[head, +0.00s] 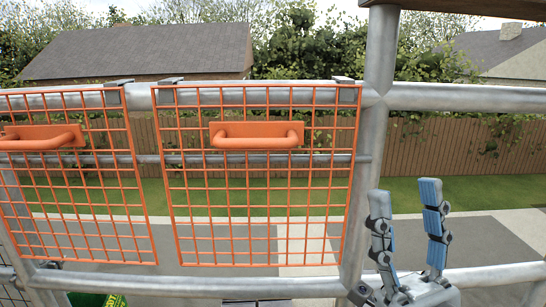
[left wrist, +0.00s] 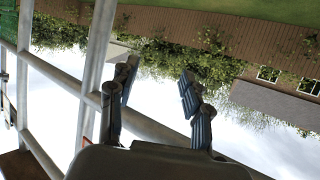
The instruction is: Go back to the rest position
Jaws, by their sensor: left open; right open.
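My right gripper (head: 406,222) shows at the lower right of the head view. Its two blue-padded fingers point up and stand apart, with nothing between them. It is just right of the grey upright post. My left gripper (left wrist: 157,90) shows in the left wrist view. Its fingers are spread and empty, with a metal rail passing behind them. The left gripper cannot be made out in the head view.
Two orange mesh panels with handles, a middle one (head: 262,215) and a left one (head: 75,205), hang from the scaffold's top rail (head: 455,97). A grey post (head: 378,60) stands right of them. A lower rail (head: 200,288) runs across the front. Lawn and a wooden fence (head: 430,160) lie beyond.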

